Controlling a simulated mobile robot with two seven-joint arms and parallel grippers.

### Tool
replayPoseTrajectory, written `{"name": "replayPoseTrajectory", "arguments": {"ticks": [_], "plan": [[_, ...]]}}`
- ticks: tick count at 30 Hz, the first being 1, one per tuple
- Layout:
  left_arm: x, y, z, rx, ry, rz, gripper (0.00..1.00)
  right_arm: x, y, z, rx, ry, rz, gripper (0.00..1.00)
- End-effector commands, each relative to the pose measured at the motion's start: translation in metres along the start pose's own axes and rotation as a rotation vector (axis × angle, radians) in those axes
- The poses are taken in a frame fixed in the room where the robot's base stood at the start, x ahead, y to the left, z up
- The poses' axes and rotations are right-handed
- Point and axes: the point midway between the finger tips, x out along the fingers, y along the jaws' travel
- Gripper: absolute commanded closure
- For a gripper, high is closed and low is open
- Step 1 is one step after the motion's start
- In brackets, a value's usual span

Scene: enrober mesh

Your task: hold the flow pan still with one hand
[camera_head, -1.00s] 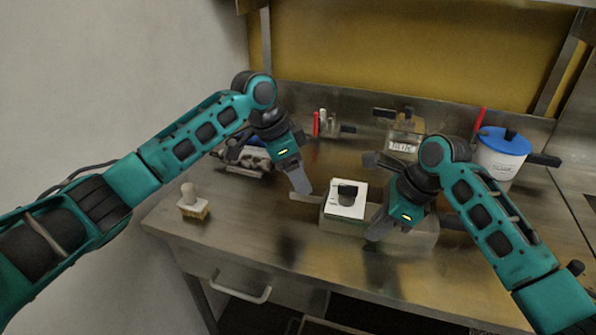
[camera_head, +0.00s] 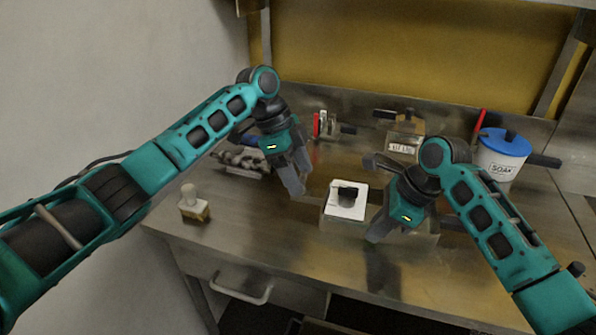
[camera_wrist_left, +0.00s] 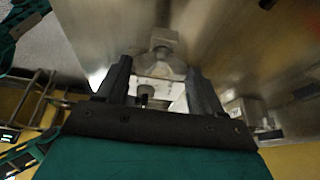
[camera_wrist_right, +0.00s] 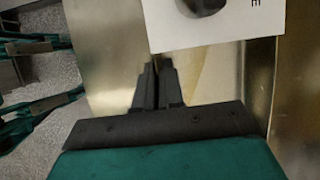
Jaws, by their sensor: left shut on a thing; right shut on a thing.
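A box with a white top and black knob (camera_head: 346,204) stands mid-table; its top also fills the upper right wrist view (camera_wrist_right: 215,25). A low metal body (camera_head: 425,240) extends to its right; I cannot tell whether this is the flow pan. My right gripper (camera_head: 374,236) is at this metal body. Its fingers (camera_wrist_right: 158,70) are almost together, hiding what they grip. My left gripper (camera_head: 297,190) is just left of the white-topped box, fingers down. A pale grey rounded piece (camera_wrist_left: 163,58) shows between its fingers, which stand apart; its shape is unclear.
A tray of metal pieces (camera_head: 240,162) lies at the back left. A block with a pale knob (camera_head: 193,205) stands front left. A labelled box (camera_head: 403,145) and a blue-lidded tub (camera_head: 503,150) stand behind. The front table strip is clear.

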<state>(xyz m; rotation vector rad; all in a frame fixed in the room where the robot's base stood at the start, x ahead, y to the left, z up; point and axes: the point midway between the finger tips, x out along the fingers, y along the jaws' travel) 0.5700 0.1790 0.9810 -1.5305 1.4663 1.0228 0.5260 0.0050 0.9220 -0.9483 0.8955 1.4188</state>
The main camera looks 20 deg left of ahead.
Motion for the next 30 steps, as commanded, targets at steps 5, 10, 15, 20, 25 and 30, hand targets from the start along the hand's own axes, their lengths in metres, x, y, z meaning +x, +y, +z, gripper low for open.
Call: {"name": "replayPoseTrajectory", "arguments": {"ticks": [5,10,15,20,25,30], "plan": [[0.0,0.0,0.0,0.004,-0.001,0.002,0.63,0.0,-0.001,0.0,0.0,0.0,-0.001,1.0],[0.0,0.0,0.0,0.004,-0.001,0.002,0.27,-0.001,-0.001,0.0,0.0,0.0,-0.001,1.0],[0.0,0.0,0.0,0.002,0.0,0.001,0.1,-0.001,-0.001,0.0,0.0,0.0,-0.001,1.0],[0.0,0.0,0.0,0.001,0.0,0.001,0.06,-0.001,0.0,0.0,0.0,0.0,-0.001,1.0],[-0.003,0.0,0.0,0.001,0.0,-0.001,0.06,-0.001,0.0,0.0,0.0,-0.001,-0.001,1.0],[-0.025,-0.001,0.0,0.001,0.0,-0.005,0.06,-0.001,0.0,0.0,0.0,-0.001,-0.001,1.0]]}}
